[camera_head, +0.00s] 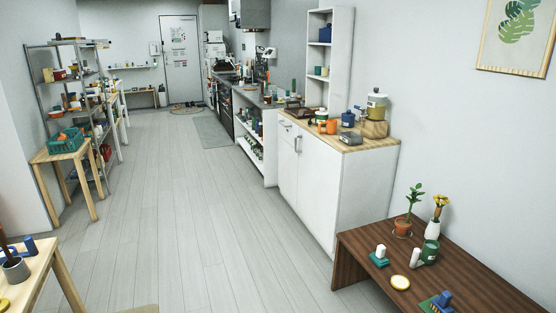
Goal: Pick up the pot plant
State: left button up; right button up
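A pot plant (403,227) with green leaves in a terracotta-coloured pot stands upright on the dark brown wooden table (362,251) at the lower right. It is near the wall. A white vase with yellow flowers (434,228) stands just to its right. Another grey pot (15,270) with a dark stem is partly cut off at the lower left edge, on a light wooden table. Neither of my grippers shows in the head view.
The dark table also holds a green watering can (428,253), a teal and white item (380,255), a yellowish disc (400,282) and a blue-green item (438,302). A white cabinet (318,185) stands behind it. The grey floor (190,220) in the middle is clear.

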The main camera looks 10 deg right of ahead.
aim_at(402, 225)
jog(key=i+j+z, duration=0.1)
jog(key=i, duration=0.35)
jog(key=i+j+z, duration=0.1)
jog(key=i, duration=0.3)
jog(key=i+j+z, duration=0.1)
jog(key=i+z, duration=0.2)
jog(key=z, duration=0.2)
jog(key=i+j+z, duration=0.25)
jog(key=z, duration=0.2)
jog(key=i+j+z, duration=0.25)
jog(key=z, duration=0.25)
jog(key=i+j+z, duration=0.2)
jog(key=z, duration=0.15)
jog(key=i+j+z, duration=0.15)
jog(key=j+z, duration=0.15)
jog(key=j, duration=0.2)
jog(key=i+j+z, duration=0.15)
jog(key=j+z, duration=0.5)
jog(key=j, duration=0.15)
jog(key=i, duration=0.05)
